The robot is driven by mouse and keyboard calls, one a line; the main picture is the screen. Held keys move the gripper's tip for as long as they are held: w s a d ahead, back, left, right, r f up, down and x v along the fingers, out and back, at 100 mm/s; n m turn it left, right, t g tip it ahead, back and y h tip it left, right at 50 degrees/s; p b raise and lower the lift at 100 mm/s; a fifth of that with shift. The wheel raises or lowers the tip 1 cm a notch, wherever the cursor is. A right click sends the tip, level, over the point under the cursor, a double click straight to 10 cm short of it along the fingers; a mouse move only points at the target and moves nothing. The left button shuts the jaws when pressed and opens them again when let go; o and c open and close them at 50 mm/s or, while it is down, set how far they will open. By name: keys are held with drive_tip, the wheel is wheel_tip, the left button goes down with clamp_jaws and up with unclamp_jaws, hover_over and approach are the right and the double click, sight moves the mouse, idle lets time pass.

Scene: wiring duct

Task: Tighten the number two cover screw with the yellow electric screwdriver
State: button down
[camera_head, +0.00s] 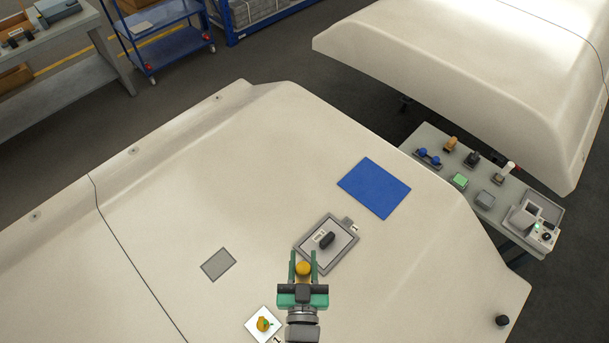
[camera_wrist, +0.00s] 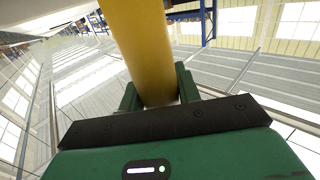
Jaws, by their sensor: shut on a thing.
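My gripper (camera_head: 303,262) is shut on the yellow electric screwdriver (camera_head: 303,270). In the wrist view its yellow body (camera_wrist: 146,45) runs up from between my green fingers (camera_wrist: 160,96). The screwdriver's tip is not visible in either view. In the head view a grey framed cover plate (camera_head: 345,249) lies on the pale shell just beyond my fingers. A small dark object (camera_head: 327,240) is on the plate, and a small tag sits at its upper right corner. The cover screws and their numbers are too small to tell.
A blue mat (camera_head: 374,188) and a grey square patch (camera_head: 218,264) lie on the pale shell (camera_head: 200,190). A white card with an orange figure (camera_head: 263,322) is left of my gripper. A side table (camera_head: 427,135) with several small items stands at the right. The shell's left is clear.

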drive_tip(key=w, duration=0.9)
drive_tip(key=shift+w+d+r, duration=0.2)
drive_tip(key=shift+w+r, duration=0.1)
drive_tip(key=shift+r, duration=0.15)
wheel_tip(320, 180, down, 5)
drive_tip(key=b, duration=0.4)
drive_tip(key=shift+b, duration=0.4)
drive_tip(key=shift+f+b, duration=0.65)
drive_tip(key=shift+f, duration=0.15)
idle(0.4)
wheel_tip(320, 180, up, 6)
drive_tip(key=p, duration=0.6)
